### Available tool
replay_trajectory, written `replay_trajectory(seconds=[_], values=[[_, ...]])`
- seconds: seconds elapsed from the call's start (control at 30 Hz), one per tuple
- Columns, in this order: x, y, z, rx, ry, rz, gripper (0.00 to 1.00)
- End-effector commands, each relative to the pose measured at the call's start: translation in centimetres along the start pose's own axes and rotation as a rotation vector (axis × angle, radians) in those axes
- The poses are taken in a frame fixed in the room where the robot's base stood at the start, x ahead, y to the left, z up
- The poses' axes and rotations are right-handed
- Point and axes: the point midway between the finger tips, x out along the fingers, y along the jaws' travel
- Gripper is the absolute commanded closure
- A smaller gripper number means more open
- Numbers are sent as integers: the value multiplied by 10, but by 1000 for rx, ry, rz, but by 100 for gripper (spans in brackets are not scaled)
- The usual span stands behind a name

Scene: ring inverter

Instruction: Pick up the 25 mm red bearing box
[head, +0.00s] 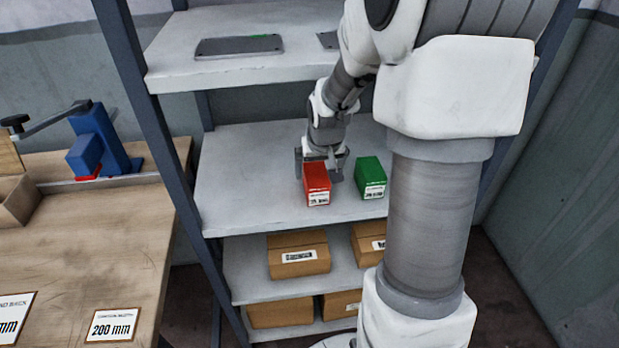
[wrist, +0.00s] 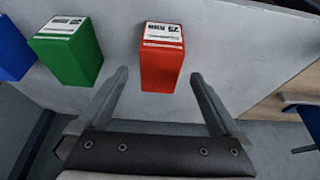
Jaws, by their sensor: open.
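The red bearing box (head: 316,181) stands on the middle shelf, with a white label on its front edge. In the wrist view the red box (wrist: 161,66) is just beyond my gripper's fingertips, in line with the gap between them. My gripper (head: 320,166) is at the back of the red box in the head view. In the wrist view my gripper (wrist: 160,76) is open and empty, with one finger to each side of the box's near end. I cannot tell whether the fingers touch the box.
A green box (head: 370,178) stands to the right of the red one on the shelf (head: 240,178). A blue box (wrist: 12,60) shows beyond it in the wrist view. A shelf with dark plates (head: 238,46) is above. Cardboard boxes (head: 298,262) are below. A workbench (head: 100,250) is left.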

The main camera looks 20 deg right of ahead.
Motion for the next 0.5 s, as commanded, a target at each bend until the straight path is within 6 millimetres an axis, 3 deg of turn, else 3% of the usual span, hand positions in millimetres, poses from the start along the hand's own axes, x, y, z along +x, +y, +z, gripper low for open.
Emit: replay_trajectory(seconds=[0.1, 0.33, 0.5], values=[[15, -1, 1, -1, -2, -1, 0], [30, 0, 0, -1, -2, -1, 0], [55, -1, 1, -1, -3, -1, 0]])
